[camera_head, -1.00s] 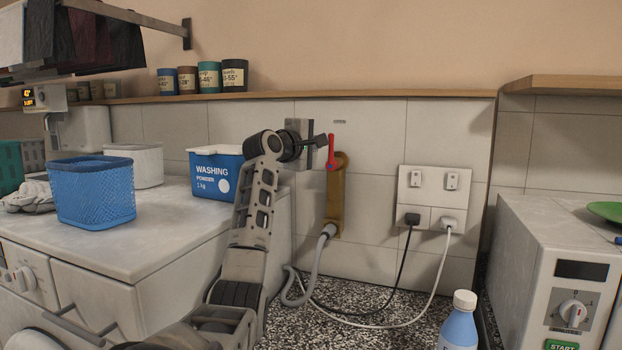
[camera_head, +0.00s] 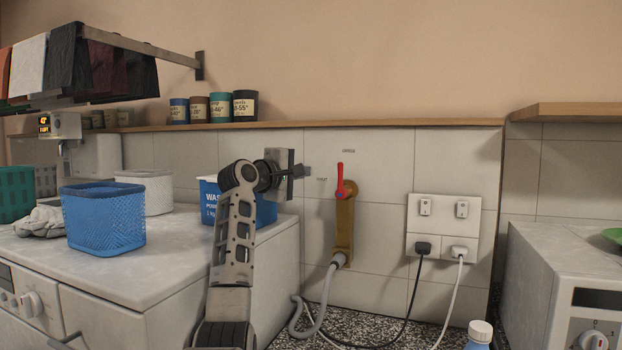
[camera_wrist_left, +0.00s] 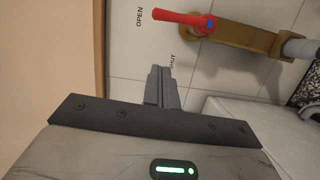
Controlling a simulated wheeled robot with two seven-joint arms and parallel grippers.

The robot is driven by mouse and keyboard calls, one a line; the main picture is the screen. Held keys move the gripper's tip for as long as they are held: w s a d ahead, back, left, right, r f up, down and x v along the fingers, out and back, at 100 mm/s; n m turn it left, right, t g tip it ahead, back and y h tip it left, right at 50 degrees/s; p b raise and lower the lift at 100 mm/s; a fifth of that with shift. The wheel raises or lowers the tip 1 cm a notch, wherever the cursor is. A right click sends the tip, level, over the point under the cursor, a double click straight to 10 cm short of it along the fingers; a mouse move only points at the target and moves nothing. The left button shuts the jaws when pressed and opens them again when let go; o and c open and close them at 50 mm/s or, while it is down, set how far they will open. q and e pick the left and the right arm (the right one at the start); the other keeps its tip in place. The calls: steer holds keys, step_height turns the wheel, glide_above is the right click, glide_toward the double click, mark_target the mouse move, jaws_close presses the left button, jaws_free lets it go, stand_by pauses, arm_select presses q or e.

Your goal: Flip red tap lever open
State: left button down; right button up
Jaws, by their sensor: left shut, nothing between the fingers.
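The red tap lever (camera_head: 340,182) stands upright on the brass tap (camera_head: 344,228) on the tiled wall, its free end toward the OPEN label (camera_head: 348,151). In the left wrist view the lever (camera_wrist_left: 183,19) also points at the OPEN label (camera_wrist_left: 139,17), away from the SHUT label (camera_wrist_left: 172,61). My left gripper (camera_head: 307,171) is shut and empty, left of the lever and apart from it. Its closed fingers (camera_wrist_left: 160,87) show in the left wrist view, with a gap to the lever. My right gripper is not in view.
A grey hose (camera_head: 325,290) runs down from the tap. A socket panel (camera_head: 442,218) with two plugs is to its right. A blue washing powder box (camera_head: 208,201) stands behind my left arm. A blue basket (camera_head: 103,222) sits on the white counter. A bottle (camera_head: 479,335) is at the lower right.

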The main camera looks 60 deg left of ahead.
arm_select(q)
steer(key=b+v, duration=0.1)
steer(key=v, duration=0.4)
steer(key=shift+s+d, duration=0.1)
steer(key=shift+s, duration=0.15)
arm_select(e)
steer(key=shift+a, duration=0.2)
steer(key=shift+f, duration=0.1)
